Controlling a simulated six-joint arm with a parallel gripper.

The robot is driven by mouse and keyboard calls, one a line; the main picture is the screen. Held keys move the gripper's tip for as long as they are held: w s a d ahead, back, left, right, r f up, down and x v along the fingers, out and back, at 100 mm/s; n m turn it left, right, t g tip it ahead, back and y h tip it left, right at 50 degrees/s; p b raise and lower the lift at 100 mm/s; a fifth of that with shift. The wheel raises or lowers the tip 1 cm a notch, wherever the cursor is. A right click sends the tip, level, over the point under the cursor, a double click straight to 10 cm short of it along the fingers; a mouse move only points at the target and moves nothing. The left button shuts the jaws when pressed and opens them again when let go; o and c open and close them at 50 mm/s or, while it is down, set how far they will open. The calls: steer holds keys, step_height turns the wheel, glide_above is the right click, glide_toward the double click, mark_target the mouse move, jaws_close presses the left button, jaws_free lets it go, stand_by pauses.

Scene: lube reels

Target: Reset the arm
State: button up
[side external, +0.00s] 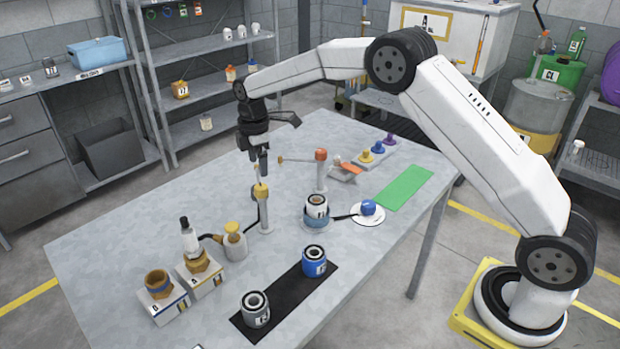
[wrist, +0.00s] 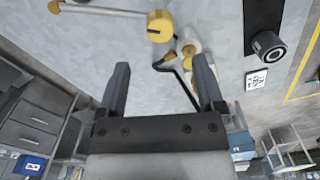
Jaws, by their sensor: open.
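My gripper (side external: 258,165) points down above the middle of the table, just over the yellow-topped post (side external: 265,210). In the wrist view my gripper (wrist: 162,80) has its two fingers wide apart with nothing between them. The post's yellow cap (wrist: 160,25) shows beyond the fingers in that view. I cannot tell from the side view whether the fingers touch the post. My arm is stretched out over the table from its base at the right.
A red-topped post (side external: 321,170) stands behind. A blue reel (side external: 314,261) and grey reel (side external: 256,309) stand on a black mat (side external: 284,299). Two labelled stands (side external: 163,295) are front left. The green mat (side external: 404,187) is bare.

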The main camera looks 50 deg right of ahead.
stand_by(0.3)
steer(key=shift+s+r+m, duration=0.25)
steer(key=shift+s+m, duration=0.25)
steer(key=shift+s, duration=0.25)
steer(key=s+m+t, duration=0.1)
steer(key=s+m, duration=0.5)
steer(key=s, duration=0.8)
steer(key=s+d+f+m+t, duration=0.1)
steer(key=s+m, duration=0.6)
steer(key=s, duration=0.8)
steer(key=shift+d+f+t, duration=0.25)
steer(key=shift+f+t, duration=0.05)
